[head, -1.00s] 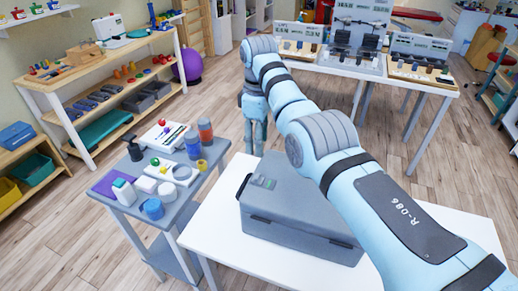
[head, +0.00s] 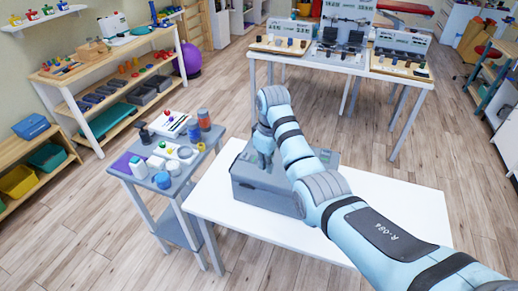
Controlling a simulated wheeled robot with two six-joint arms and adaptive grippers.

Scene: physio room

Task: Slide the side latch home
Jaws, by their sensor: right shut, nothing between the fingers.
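A grey lidded case (head: 262,192) stands closed on the white table. A small grey-green fitting (head: 247,157), perhaps the side latch, shows on its top at the far left end. My right arm comes in from the right and reaches across the case. My right gripper (head: 266,160) points down at the far left part of the case, just right of that fitting. It is shut and holds nothing. I cannot tell whether its tips touch the case or the fitting. My arm hides the right part of the case. My left gripper is not in view.
The white table (head: 400,205) has bare room right of and in front of the case. A grey side trolley (head: 190,178) with bottles, jars and a purple mat stands close on the left. A display table (head: 345,68) stands behind, with wooden floor between.

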